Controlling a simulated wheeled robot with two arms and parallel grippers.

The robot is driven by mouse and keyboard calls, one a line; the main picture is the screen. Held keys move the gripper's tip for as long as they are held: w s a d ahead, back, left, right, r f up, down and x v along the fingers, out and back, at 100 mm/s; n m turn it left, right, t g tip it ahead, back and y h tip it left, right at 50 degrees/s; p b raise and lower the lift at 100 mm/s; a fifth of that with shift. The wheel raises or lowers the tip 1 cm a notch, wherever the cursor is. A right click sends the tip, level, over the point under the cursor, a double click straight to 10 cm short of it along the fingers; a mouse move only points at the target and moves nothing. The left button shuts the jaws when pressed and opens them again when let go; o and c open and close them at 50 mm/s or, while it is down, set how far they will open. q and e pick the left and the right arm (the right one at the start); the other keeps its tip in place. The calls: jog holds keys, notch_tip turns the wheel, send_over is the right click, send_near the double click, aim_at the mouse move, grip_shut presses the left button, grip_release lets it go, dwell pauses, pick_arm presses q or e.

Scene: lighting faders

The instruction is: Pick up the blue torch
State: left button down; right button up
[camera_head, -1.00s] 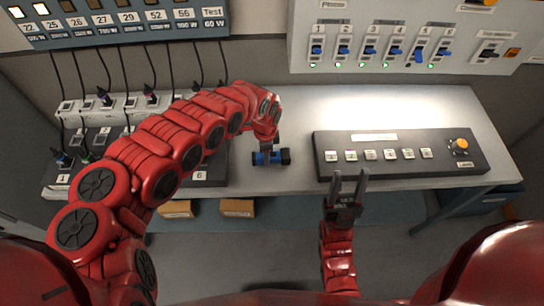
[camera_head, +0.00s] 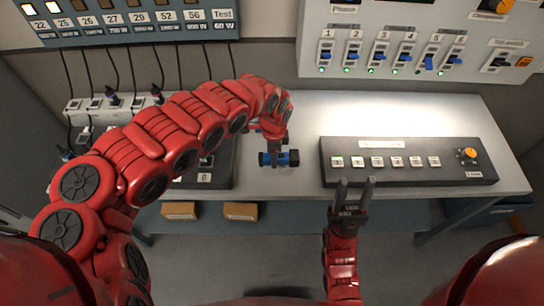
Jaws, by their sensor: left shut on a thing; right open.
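The blue torch (camera_head: 290,158), blue with black ends, is at my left gripper (camera_head: 277,148) above the left-middle part of the table. The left gripper points down and is shut on the torch; my red arm and wrist hide part of its fingers. I cannot tell how far the torch is above the table. My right gripper (camera_head: 354,183) is open and empty in front of the table's near edge, with its two fingers pointing away from me.
A dark button console (camera_head: 408,179) with an orange knob lies on the right of the table (camera_head: 305,112). A fader panel (camera_head: 400,22) is on the wall behind. A dark box with plugs and cables (camera_head: 215,172) is under my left arm. Two small cardboard boxes (camera_head: 241,211) sit below.

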pick_arm(q)
jog(key=s+d+r+p, duration=0.1)
jog(key=s+d+p, duration=0.3)
jog(key=s+p, duration=1)
jog(key=shift+r, duration=0.2)
